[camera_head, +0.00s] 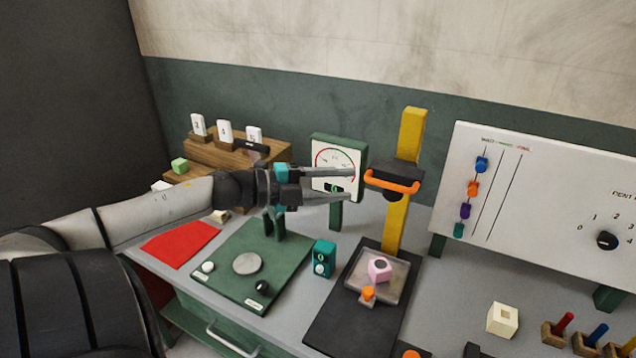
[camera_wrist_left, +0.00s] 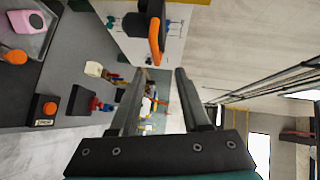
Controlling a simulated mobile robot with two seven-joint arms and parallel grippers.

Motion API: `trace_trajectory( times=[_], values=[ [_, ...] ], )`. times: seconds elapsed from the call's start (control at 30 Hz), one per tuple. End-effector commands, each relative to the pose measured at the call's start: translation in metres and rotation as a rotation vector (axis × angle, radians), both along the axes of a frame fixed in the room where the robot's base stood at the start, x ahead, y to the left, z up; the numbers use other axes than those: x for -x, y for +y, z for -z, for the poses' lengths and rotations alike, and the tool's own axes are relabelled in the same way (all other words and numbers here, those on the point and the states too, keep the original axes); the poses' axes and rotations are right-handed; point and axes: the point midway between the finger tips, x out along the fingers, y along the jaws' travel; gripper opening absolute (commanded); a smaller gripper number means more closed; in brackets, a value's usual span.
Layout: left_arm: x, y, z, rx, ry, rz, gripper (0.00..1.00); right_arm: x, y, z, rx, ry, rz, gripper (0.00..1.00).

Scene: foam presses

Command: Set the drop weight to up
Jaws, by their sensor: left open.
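The drop weight (camera_head: 394,177) is a black block with an orange handle (camera_head: 391,184) on a yellow upright column (camera_head: 398,225). It sits partway up the column, clear above a pink block (camera_head: 380,268) on the press base (camera_head: 340,320). My left gripper (camera_head: 353,183) is open and empty, with its fingertips just left of the handle in the head view. In the left wrist view the handle (camera_wrist_left: 155,38) shows beyond the fingertips of the left gripper (camera_wrist_left: 161,72), apart from them. My right gripper is not in view.
A dial gauge (camera_head: 335,165) stands behind my left gripper. A white panel (camera_head: 550,200) with coloured sliders and a knob is at right. A green board (camera_head: 225,265), a red mat (camera_head: 180,243) and a wooden rack (camera_head: 230,155) are at left.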

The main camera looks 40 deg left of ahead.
Motion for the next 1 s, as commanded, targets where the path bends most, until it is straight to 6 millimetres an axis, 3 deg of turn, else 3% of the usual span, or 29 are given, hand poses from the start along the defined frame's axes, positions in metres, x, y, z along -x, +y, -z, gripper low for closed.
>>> trace_trajectory(
  times=[0.4,1.0],
  values=[
    [0.031,0.018,-0.006,-0.001,-0.001,-0.001,0.47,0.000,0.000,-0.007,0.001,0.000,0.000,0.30],
    [0.034,0.020,-0.007,-0.001,-0.002,-0.001,0.47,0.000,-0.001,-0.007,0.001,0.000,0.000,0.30]
  ],
)
